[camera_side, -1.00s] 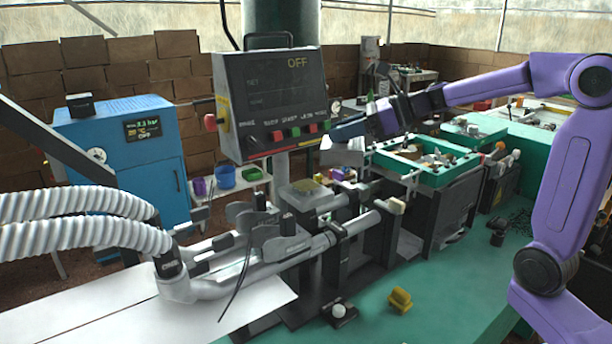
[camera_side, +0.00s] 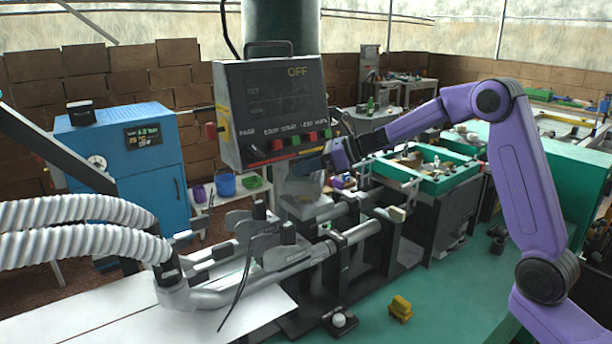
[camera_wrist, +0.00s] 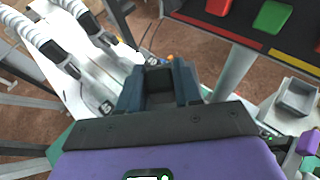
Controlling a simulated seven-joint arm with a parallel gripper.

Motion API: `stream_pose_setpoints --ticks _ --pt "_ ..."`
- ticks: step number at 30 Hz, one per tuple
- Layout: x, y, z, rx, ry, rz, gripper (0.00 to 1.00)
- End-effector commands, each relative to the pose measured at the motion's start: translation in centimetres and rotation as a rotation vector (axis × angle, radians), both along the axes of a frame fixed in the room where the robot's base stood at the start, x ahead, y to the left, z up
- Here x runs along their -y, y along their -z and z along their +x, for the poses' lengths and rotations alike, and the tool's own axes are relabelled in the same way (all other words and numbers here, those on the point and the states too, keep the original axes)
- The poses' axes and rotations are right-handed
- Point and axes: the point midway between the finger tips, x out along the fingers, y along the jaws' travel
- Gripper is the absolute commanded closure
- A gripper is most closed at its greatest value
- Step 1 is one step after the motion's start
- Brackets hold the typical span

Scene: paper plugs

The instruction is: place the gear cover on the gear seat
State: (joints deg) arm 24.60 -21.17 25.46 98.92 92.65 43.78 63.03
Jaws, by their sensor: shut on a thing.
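My gripper (camera_side: 322,163) is shut on the grey gear cover (camera_side: 300,188), just below the control box in the side view. The cover is over the light grey gear seat (camera_side: 312,210), very close to it. I cannot tell whether they touch. The yellow top of the seat is hidden behind the cover. In the wrist view my gripper's dark blue fingers (camera_wrist: 160,90) show, with a dark grey part of the cover (camera_wrist: 159,76) between them. The seat is not clearly visible there.
Grey clamps and tubes (camera_side: 270,260) lie in front. A green tray (camera_side: 425,170) stands to the right. A yellow block (camera_side: 400,307) lies on the green table, which has free room (camera_side: 440,285).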

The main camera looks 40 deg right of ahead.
Motion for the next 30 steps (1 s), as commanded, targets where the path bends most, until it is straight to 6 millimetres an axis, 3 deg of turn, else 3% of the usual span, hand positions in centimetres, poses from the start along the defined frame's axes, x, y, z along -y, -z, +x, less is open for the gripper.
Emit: stream_pose_setpoints --ticks 3,6,17,18,19,30 --pt "0.1 1.9 -0.1 -0.005 0.002 0.001 1.0" --pt "0.1 2.6 -0.1 -0.002 0.002 -0.001 1.0" --pt "0.1 2.8 -0.1 -0.001 0.002 -0.001 1.0" --pt "0.1 2.8 -0.1 -0.002 0.002 -0.001 0.53" --pt "0.1 2.8 -0.1 -0.002 0.002 -0.001 0.44" --pt "0.2 2.6 -0.2 -0.001 0.003 -0.002 0.41"
